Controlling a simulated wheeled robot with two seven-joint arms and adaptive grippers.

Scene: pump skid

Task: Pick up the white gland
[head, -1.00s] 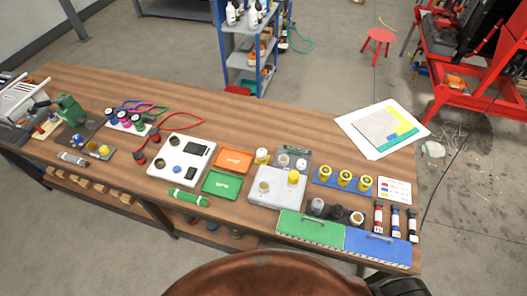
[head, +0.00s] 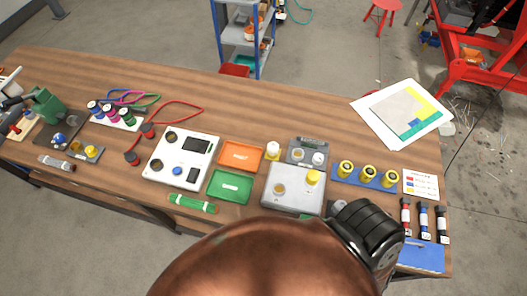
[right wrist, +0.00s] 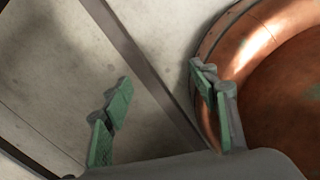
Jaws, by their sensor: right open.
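In the head view, small white pieces stand around the grey trays near the middle of the bench; I cannot tell for sure which is the white gland. One white piece (head: 318,158) is at the right of the small dark grey tray (head: 308,144). Another white-topped piece (head: 273,149) with a yellowish base stands just left of that tray. My right gripper (right wrist: 160,88) is open and empty in the right wrist view, above bare floor, with no gland near its fingers. A dark ribbed part of my right arm covers the bench's front right. My left gripper is out of view.
A larger grey tray (head: 283,203) carries a ring and a yellow piece. Orange (head: 241,147) and green (head: 222,196) trays lie left of it. A blue rack (head: 352,181) with yellow-topped parts is right. Bare wood lies behind the trays.

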